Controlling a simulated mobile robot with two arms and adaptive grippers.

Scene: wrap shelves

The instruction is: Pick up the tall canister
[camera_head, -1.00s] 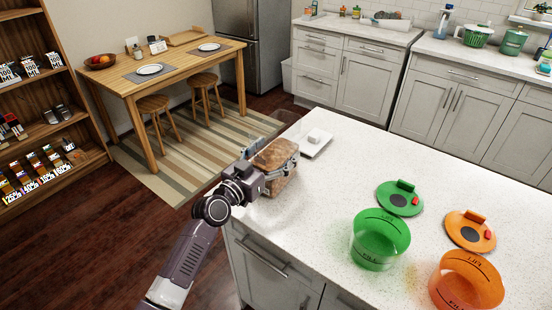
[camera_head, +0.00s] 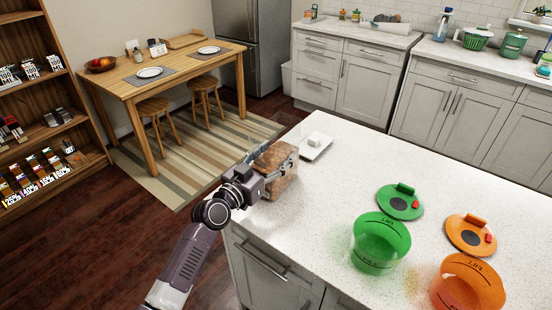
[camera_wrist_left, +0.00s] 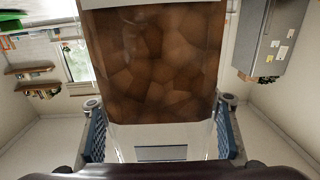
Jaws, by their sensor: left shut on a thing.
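My left gripper (camera_head: 272,166) is shut on the tall canister (camera_head: 281,184), near the far left corner of the white counter. The canister is clear-walled with brown chunky contents. In the left wrist view the canister (camera_wrist_left: 155,55) fills the middle between the two finger pads, with a pale band at its near end. The gripper hides part of it in the head view. I cannot tell whether its bottom touches the counter. My right gripper is not in view.
On the counter (camera_head: 335,225) a small white scale-like device (camera_head: 315,148) sits just beyond the canister. Green (camera_head: 380,243) and orange (camera_head: 466,285) containers stand at the right, with green (camera_head: 400,203) and orange (camera_head: 470,236) lids behind them. Shelves (camera_head: 45,110) stand at far left.

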